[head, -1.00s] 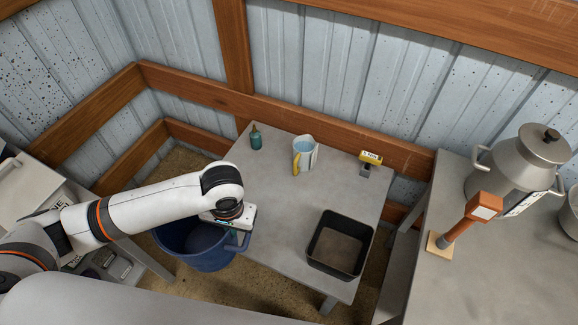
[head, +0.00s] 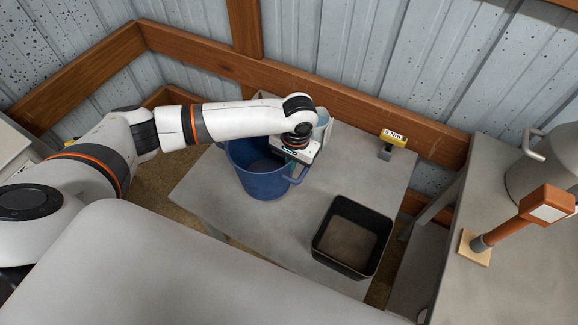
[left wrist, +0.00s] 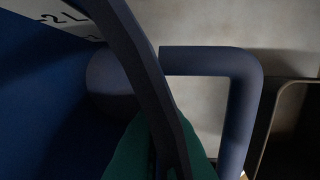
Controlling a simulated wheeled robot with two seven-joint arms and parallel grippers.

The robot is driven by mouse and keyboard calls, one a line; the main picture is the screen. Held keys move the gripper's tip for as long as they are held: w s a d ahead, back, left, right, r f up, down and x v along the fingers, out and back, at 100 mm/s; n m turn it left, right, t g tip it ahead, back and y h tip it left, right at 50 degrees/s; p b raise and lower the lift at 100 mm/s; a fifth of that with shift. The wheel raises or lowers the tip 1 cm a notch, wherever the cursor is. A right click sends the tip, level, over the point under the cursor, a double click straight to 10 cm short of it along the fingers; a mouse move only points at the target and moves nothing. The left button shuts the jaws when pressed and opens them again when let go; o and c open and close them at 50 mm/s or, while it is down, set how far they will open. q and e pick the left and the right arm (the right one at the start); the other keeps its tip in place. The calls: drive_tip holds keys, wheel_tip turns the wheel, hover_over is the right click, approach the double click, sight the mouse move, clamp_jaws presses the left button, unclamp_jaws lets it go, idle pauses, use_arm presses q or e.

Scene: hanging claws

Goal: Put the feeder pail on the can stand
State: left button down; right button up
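The blue feeder pail (head: 262,183) is upright over the left part of the grey table (head: 285,225). I cannot tell whether its bottom touches the table top. My left gripper (head: 298,166) is at the pail's right side, shut on its side handle; the fingertips are mostly hidden from the head. In the left wrist view the handle (left wrist: 238,110) loops out beside the dark finger, with the blue pail wall at the left. I cannot tell for sure which surface is the can stand. My right gripper is not in view.
A black open bin (head: 352,236) stands on the table's front right. A yellow tag block (head: 394,138) is at the back right. A light blue jug (head: 321,125) is partly hidden behind my gripper. The right counter holds a metal can (head: 545,170) and an orange-brown post (head: 520,215).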

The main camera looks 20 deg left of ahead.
use_arm(q)
drive_tip(key=shift+f, duration=1.7)
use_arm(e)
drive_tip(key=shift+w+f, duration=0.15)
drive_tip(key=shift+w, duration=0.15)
use_arm(q)
drive_tip(key=shift+f, duration=0.1)
drive_tip(key=c, duration=1.6)
unclamp_jaws()
drive_tip(key=shift+c, duration=0.2)
wheel_tip(320, 180, up, 12)
drive_tip(key=d, duration=0.1)
drive_tip(key=shift+p, duration=0.45)
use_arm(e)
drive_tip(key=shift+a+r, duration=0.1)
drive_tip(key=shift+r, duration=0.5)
use_arm(q)
drive_tip(key=shift+s, duration=0.1)
